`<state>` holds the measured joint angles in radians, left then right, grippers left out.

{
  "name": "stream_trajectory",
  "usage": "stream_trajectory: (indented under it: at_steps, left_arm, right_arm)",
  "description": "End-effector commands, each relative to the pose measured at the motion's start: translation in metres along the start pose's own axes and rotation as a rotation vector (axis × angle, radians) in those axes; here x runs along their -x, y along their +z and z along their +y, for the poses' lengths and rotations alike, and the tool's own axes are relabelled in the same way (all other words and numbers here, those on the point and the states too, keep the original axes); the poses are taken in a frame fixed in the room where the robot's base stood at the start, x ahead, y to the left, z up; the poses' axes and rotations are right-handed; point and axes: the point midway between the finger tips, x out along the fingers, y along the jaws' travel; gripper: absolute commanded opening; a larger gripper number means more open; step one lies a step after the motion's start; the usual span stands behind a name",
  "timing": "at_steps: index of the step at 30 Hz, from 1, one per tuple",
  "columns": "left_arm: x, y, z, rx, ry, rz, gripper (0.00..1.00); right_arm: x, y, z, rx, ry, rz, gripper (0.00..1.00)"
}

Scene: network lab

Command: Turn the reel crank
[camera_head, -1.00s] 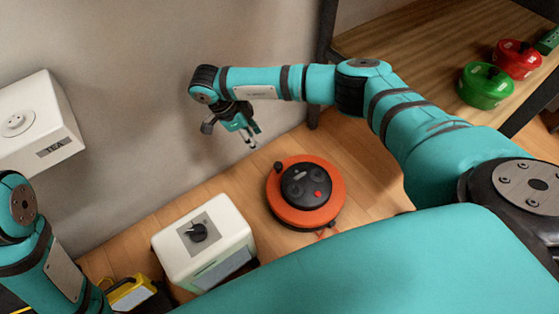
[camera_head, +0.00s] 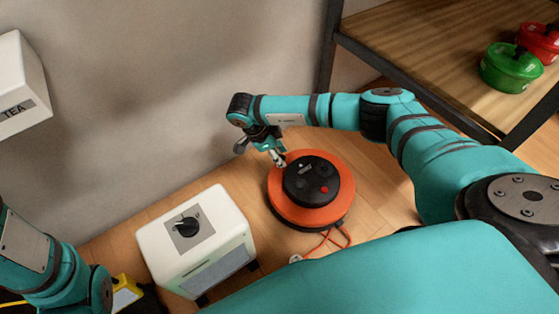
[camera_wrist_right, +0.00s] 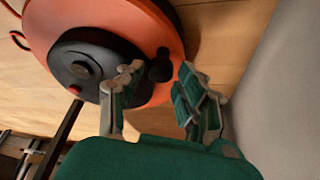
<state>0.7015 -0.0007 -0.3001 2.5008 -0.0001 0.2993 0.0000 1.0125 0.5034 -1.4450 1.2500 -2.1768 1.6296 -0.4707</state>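The cable reel (camera_head: 338,207) is an orange disc with a black centre hub on the wooden floor. Its small black crank knob (camera_wrist_right: 160,68) stands near the rim in the right wrist view. My right gripper (camera_head: 278,158) is above the reel's far left rim and hides most of the knob in the head view. In the wrist view the right gripper (camera_wrist_right: 158,85) is open, its fingers apart with the knob between or just beyond the tips. I cannot tell whether either finger touches it. My left arm shows at the lower left, its gripper out of view.
A white box (camera_head: 202,240) with a black rotary knob stands left of the reel. An orange cable (camera_head: 326,243) lies in front of it. A wooden shelf (camera_head: 420,60) holds a green pot (camera_head: 511,67) and a red pot (camera_head: 540,40). A white TEA box (camera_head: 20,75) hangs on the wall.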

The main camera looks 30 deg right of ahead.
Motion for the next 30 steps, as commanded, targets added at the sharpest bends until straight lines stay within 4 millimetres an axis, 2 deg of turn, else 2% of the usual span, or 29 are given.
stream_trajectory:
  at_steps: [3, 12, 21, 30]
  left_arm:
    - [0.0051, -0.0016, 0.0011, 0.0, 0.0, 0.0, 0.49]
    - [0.0047, -0.0016, 0.0012, 0.0, 0.001, 0.001, 0.49]
    - [0.0048, -0.0017, 0.0013, 0.0, 0.001, 0.001, 0.49]
    - [0.0045, -0.0013, 0.0012, 0.0, 0.001, 0.0, 0.49]
  right_arm:
    - [-0.0081, 0.0004, 0.0, 0.0, 0.0, 0.0, 0.36]
    - [-0.0086, -0.0002, 0.0001, 0.0, 0.0, 0.0, 0.36]
    - [-0.0086, -0.0001, 0.0001, 0.0, 0.0, 0.0, 0.0]
    - [-0.0083, 0.0001, 0.0003, 0.002, 0.0, 0.0, 0.0]
